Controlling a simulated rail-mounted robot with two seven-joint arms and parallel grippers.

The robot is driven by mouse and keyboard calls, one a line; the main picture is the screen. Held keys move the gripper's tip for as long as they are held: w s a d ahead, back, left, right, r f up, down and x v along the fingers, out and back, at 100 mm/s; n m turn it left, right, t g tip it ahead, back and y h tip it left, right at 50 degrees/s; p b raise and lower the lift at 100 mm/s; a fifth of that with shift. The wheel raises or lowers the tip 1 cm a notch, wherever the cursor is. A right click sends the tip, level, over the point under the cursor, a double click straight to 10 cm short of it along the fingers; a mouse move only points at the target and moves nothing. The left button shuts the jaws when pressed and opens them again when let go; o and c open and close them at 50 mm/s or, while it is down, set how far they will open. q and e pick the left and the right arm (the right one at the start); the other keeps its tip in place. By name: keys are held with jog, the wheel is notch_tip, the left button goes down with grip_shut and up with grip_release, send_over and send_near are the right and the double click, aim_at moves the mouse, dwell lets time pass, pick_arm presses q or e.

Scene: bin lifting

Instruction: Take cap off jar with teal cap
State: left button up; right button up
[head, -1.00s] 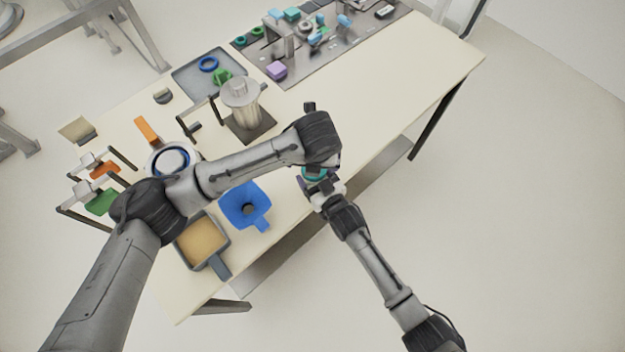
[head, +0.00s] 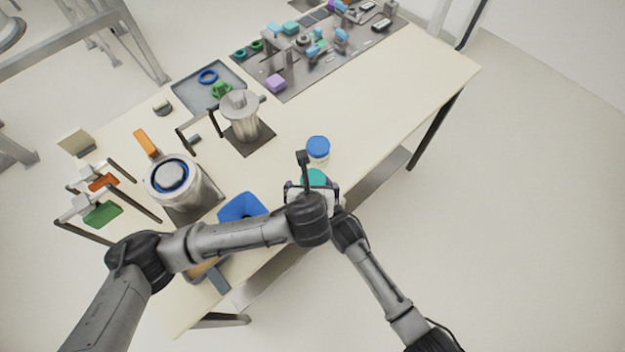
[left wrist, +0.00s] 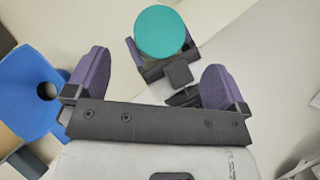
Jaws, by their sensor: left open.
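The jar's round teal cap (head: 315,177) shows at the table's front edge in the head view. It also shows at the top of the left wrist view (left wrist: 162,32). The jar body is hidden under the cap. My right gripper (left wrist: 160,52) has its purple fingers on both sides just below the cap and looks shut on the jar. My left gripper (left wrist: 156,82) is open and empty, its purple pads wide apart. The cap lies beyond its fingertips, apart from them. In the head view the left wrist covers most of both grippers.
A jar with a blue cap (head: 318,147) stands just behind the teal cap. A blue funnel-like part (head: 240,206), a large metal pot (head: 188,188) and a metal canister (head: 241,118) stand to the left. The table's right side (head: 400,100) is clear.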

aim_at(313, 179)
pick_arm(q)
jog(key=x, duration=0.7)
jog(key=shift+w+f, duration=0.2)
jog(key=c, duration=1.1)
jog(key=shift+o, duration=0.2)
jog(key=shift+r, duration=0.2)
jog(key=shift+r, duration=0.95)
jog(key=shift+r, duration=0.1)
